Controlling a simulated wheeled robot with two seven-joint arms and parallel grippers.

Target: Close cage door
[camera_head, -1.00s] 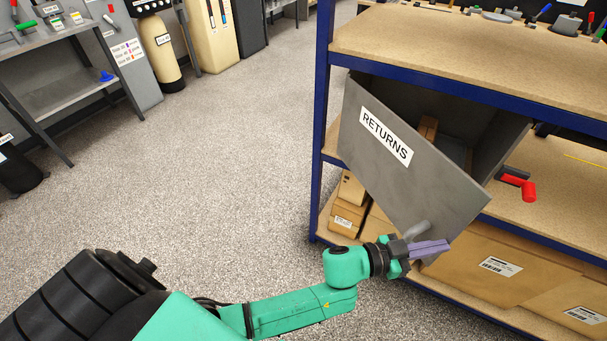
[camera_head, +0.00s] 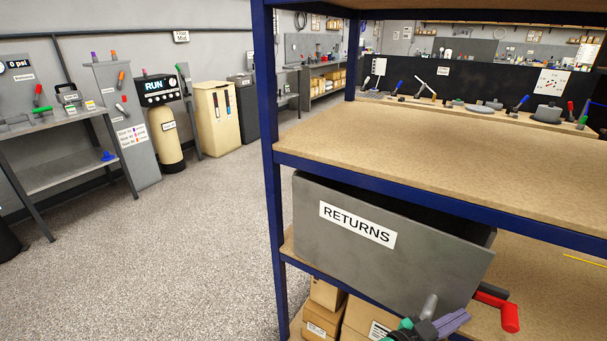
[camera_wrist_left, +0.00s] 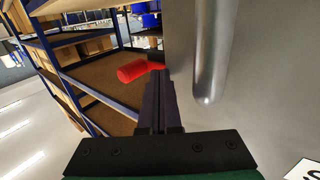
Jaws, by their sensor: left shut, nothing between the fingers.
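A grey panel labelled RETURNS (camera_head: 390,265) forms the front of a grey box on the middle level of the blue shelf rack; I take it as the cage door. A narrow dark strip of the box's inside shows above its top edge. A grey bar handle (camera_head: 429,306) stands out near its lower right; it also shows in the left wrist view (camera_wrist_left: 212,55). My left gripper (camera_head: 455,321) is at the lower right of the panel, beside the handle. Its purple fingers (camera_wrist_left: 158,100) are shut and empty, alongside the panel's face. My right gripper is not in view.
A red-handled part (camera_head: 500,307) sits just right of the panel, close beyond my fingers. A blue rack post (camera_head: 275,150) stands at the left, and a wooden shelf (camera_head: 440,155) lies above the box. Cartons (camera_head: 325,310) are below. The floor at left (camera_head: 190,240) is clear.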

